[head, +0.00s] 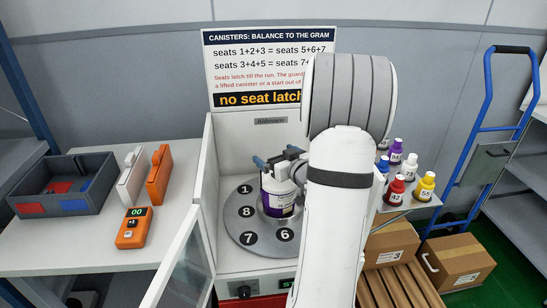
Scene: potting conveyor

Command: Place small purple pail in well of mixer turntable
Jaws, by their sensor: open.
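The small purple pail (279,200), white at the top with a purple label, is upright at the mixer turntable (247,247). It covers the middle of the turntable, so I cannot see the well or tell how deep the pail sits. The grey turntable shows seats 1, 8, 7 and 6; the others are hidden by the pail and my arm. My gripper (276,166) is open at the top of the pail, with blue-tipped fingers by its rim. I cannot tell whether the fingers touch it.
A white mixer housing with an open glass door (186,262) surrounds the turntable. Left is a bench with a grey bin (62,183), white and orange devices and an orange meter (134,228). Right are coloured bottles (396,190), cardboard boxes (457,261) and a blue hand truck (487,140).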

